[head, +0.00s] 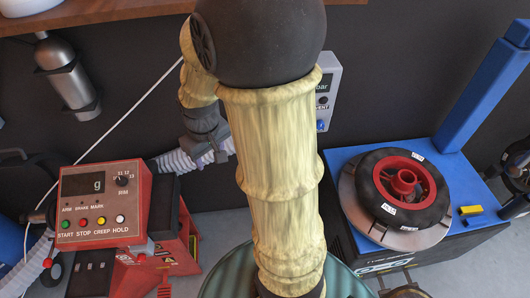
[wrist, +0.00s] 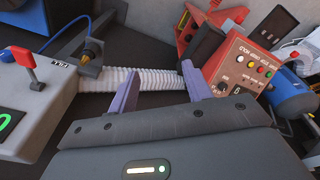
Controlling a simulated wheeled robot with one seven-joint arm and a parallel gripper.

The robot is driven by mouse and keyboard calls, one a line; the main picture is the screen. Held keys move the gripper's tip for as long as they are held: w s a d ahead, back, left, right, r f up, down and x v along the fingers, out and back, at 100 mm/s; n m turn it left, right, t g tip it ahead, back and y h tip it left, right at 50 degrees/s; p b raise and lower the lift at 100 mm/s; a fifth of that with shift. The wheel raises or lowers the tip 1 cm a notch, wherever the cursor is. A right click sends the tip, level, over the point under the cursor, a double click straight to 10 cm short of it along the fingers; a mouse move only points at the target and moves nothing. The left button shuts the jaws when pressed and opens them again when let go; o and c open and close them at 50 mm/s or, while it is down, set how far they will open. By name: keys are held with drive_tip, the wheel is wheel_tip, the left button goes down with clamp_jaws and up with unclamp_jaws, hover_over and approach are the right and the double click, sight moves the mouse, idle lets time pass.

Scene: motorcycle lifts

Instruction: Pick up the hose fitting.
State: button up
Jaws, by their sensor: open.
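A small brass-coloured and black part (wrist: 93,50), which looks like the hose fitting, shows at the upper left of the wrist view. It is by the corner of a grey box and near the end of a white ribbed hose (wrist: 135,80). I cannot make it out in the head view. My gripper (wrist: 160,85) is open, its two purple-grey fingers apart with the hose seen between and beyond them. The fitting is left of the left finger, not between the fingers. In the head view my gripper (head: 207,158) is partly behind my arm, near the ribbed hose (head: 178,161).
A red control box (head: 103,208) with coloured buttons stands left. The grey box (wrist: 38,105) has a red lever. A blue lift (head: 345,175) with a black and red wheel (head: 400,186) is at right. A wooden shelf (head: 100,17) runs overhead.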

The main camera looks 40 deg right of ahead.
drive_tip(key=w+d+f+n+g+b, duration=0.1)
drive_tip(key=w+d, duration=0.2)
drive_tip(key=d, duration=0.8)
drive_tip(key=w+d+b, duration=0.1)
drive_tip(key=w+d, duration=0.3)
drive_tip(key=d, duration=0.8)
drive_tip(key=shift+d+f+n+g, duration=0.25)
drive_tip(key=shift+f+n+g, duration=0.1)
drive_tip(key=shift+n+g, duration=0.05)
drive_tip(key=shift+f, duration=0.15)
wheel_tip(320, 180, down, 12)
drive_tip(key=shift+r+p, duration=0.25)
drive_tip(key=shift+p, duration=0.4)
drive_tip(key=shift+f, duration=0.25)
drive_tip(key=shift+d+f+p, duration=0.15)
drive_tip(key=shift+f+p, duration=0.65)
drive_tip(key=shift+f, duration=1.8)
